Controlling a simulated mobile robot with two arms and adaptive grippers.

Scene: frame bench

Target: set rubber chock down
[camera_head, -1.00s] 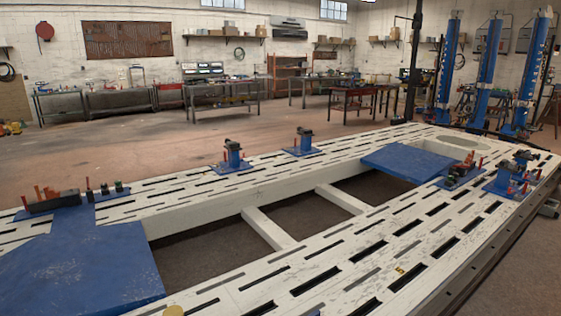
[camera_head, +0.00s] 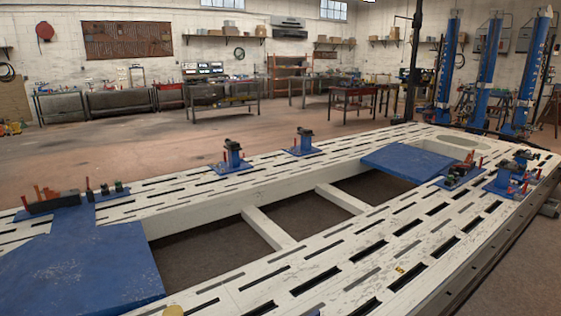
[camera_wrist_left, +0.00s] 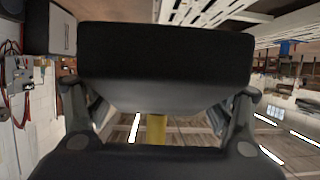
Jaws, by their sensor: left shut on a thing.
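The rubber chock (camera_wrist_left: 165,55) is a black block that fills the upper middle of the left wrist view. Its upper face is dark, and a greyer face shows below. My left gripper (camera_wrist_left: 158,97) is shut on it, with one finger on each side. Neither the chock in my gripper nor either gripper shows in the head view. What lies directly behind the chock is hidden in the wrist view.
A long white slotted frame bench (camera_head: 330,285) with open bays crosses the head view. Blue plates (camera_head: 75,265) (camera_head: 408,161) lie across it. Blue clamp stands (camera_head: 233,157) (camera_head: 304,143) stand along its far side. Clear floor (camera_head: 130,150) lies beyond.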

